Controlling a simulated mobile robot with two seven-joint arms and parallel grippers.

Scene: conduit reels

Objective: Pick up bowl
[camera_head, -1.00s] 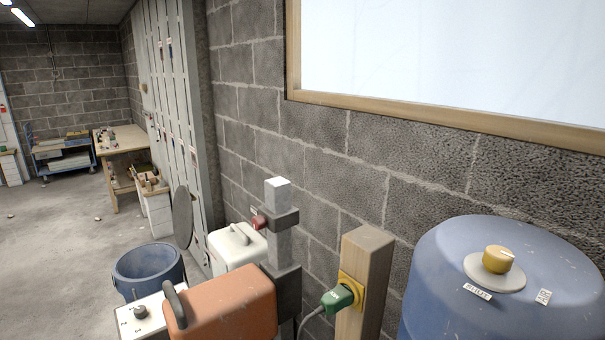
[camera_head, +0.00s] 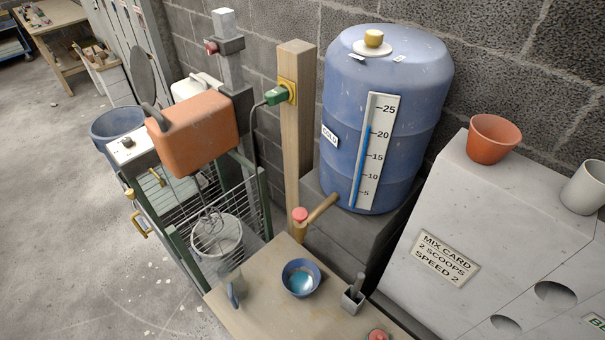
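A small blue bowl (camera_head: 301,278) stands upright on the wooden bench top (camera_head: 262,303) at the lower middle of the head view. Its inside is lighter blue; I cannot tell whether that is liquid or glaze. It sits just below a wooden spout with a red cap (camera_head: 300,215). Neither of my grippers is in view.
A blue water barrel (camera_head: 345,110) with a level scale stands behind the bench. Left are an orange mixer (camera_head: 196,122), a wire guard and a white bucket (camera_head: 217,240). A small grey holder (camera_head: 353,297) is right of the bowl. A terracotta pot (camera_head: 492,138) stands at right.

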